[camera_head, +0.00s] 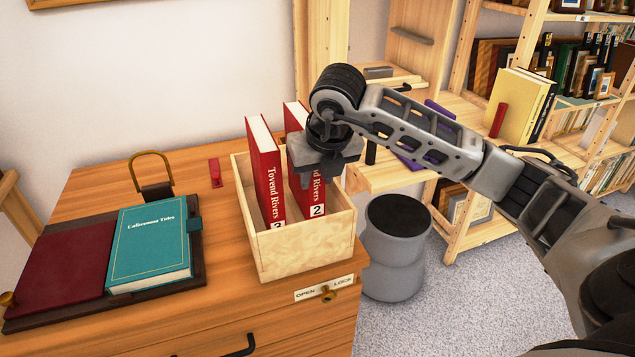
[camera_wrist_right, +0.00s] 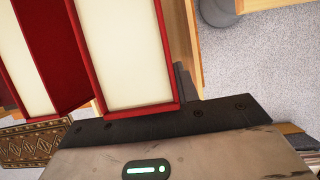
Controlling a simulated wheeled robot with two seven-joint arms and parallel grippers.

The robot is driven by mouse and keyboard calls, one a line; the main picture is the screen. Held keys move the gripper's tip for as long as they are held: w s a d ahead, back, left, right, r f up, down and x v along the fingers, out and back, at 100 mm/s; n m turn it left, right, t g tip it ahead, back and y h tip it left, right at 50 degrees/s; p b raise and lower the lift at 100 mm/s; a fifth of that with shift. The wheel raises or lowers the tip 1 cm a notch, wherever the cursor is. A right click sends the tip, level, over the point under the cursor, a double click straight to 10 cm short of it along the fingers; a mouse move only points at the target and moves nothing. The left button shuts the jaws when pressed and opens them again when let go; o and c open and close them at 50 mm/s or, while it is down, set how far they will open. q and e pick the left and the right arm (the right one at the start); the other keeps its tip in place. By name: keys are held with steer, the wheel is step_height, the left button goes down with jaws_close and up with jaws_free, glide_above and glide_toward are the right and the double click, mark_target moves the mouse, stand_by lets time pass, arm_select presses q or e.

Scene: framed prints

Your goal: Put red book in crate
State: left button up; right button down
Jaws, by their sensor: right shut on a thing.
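A light wooden crate (camera_head: 305,247) stands on the wooden cabinet top. A red book (camera_head: 264,178) stands upright in its left part, with white page edges up. A second red book (camera_head: 310,195), with a "2" label on its spine, stands upright in the right part. My right gripper (camera_head: 322,160) is above the crate and shut on this right red book, hiding part of its spine. In the right wrist view, the held book (camera_wrist_right: 118,52) reaches the gripper's edge, and the other red book (camera_wrist_right: 22,60) is beside it. My left gripper is not in view.
A teal book (camera_head: 150,245) lies on a dark red and brown board (camera_head: 65,265) left of the crate. A grey bin (camera_head: 393,250) stands on the floor to the right. Shelves with books (camera_head: 520,105) stand behind my right arm.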

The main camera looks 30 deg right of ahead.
steer(key=shift+f, duration=0.75)
steer(key=c, duration=1)
jaws_free()
steer(key=shift+f, duration=0.1)
steer(key=shift+c, duration=0.2)
